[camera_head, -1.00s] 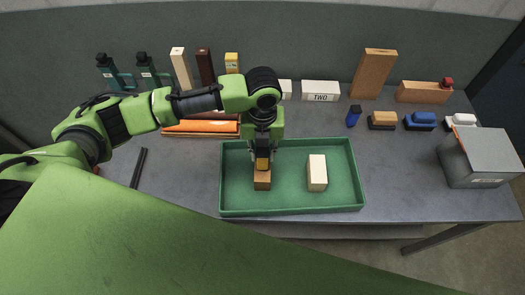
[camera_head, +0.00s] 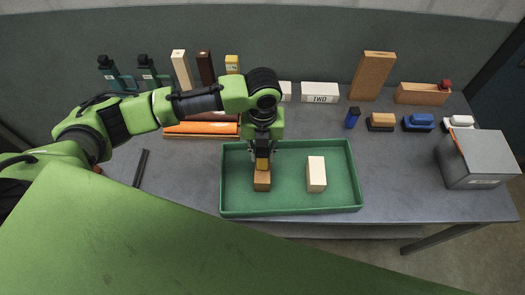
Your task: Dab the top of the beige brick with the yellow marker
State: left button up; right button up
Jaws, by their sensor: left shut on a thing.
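My left gripper (camera_head: 262,158) points straight down over the left half of the green tray (camera_head: 290,211). It is shut on a small yellow-orange thing (camera_head: 262,163), which looks like the yellow marker, mostly hidden by the fingers. Directly below it is a brown brick (camera_head: 262,182) in the tray. The lower end of the held thing is at or just above the brown brick's top; I cannot tell whether they touch. A pale beige brick (camera_head: 316,175) stands in the tray to the right, apart from the gripper. My right gripper is not in view.
A blue marker-like bottle (camera_head: 352,117), several stampers or brushes and a grey box (camera_head: 478,160) are on the right. Upright blocks and a white block marked TWO (camera_head: 319,93) line the back. An orange bar (camera_head: 202,129) lies left of the tray.

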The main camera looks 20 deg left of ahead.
pick_arm(q)
jog(key=shift+r+p, duration=1.65)
jog(key=shift+r, duration=1.25)
